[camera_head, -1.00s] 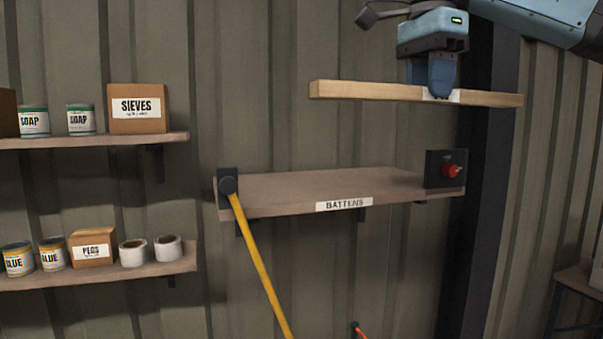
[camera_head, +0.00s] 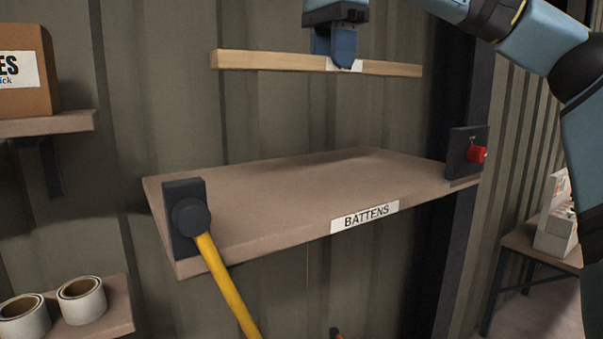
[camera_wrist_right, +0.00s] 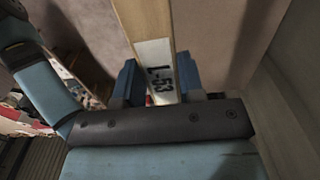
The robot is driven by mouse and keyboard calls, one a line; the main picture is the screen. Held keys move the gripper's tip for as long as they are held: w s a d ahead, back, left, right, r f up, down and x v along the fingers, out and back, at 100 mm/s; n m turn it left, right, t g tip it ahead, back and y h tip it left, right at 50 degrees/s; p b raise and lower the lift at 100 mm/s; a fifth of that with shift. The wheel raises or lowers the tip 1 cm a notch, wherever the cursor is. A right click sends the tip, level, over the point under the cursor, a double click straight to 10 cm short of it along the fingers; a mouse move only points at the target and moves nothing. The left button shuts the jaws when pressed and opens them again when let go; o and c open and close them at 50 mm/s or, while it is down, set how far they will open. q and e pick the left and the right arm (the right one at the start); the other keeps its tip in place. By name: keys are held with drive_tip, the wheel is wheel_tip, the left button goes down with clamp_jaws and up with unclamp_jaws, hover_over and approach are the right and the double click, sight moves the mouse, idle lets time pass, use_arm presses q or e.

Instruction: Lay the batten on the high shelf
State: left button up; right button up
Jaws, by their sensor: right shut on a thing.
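The batten (camera_head: 270,61) is a long pale wooden bar. It hangs level above the high shelf, apart from it. My right gripper (camera_head: 341,62) is shut on the batten near its labelled middle. In the right wrist view the batten (camera_wrist_right: 148,20) runs between the fingers of the right gripper (camera_wrist_right: 158,85), with a white label reading L-53. The high shelf (camera_head: 290,190) is a bare brown board with a BATTENS label (camera_head: 365,217) on its front edge. My left gripper is not in view.
A black bracket with a yellow lever (camera_head: 227,285) stands at the shelf's left front corner. A black box with a red knob (camera_head: 477,154) stands at its right end. Left shelves hold a carton (camera_head: 28,70) and white rolls (camera_head: 82,300). The corrugated wall (camera_head: 190,110) is behind.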

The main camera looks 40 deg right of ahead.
hover_over(332, 194)
wheel_tip(332, 194, down, 14)
drive_tip(key=shift+r, duration=0.2)
drive_tip(key=shift+w+d+f, duration=0.1)
drive_tip(key=shift+f, duration=0.7)
wheel_tip(332, 194, down, 2)
drive_tip(key=shift+f, duration=0.85)
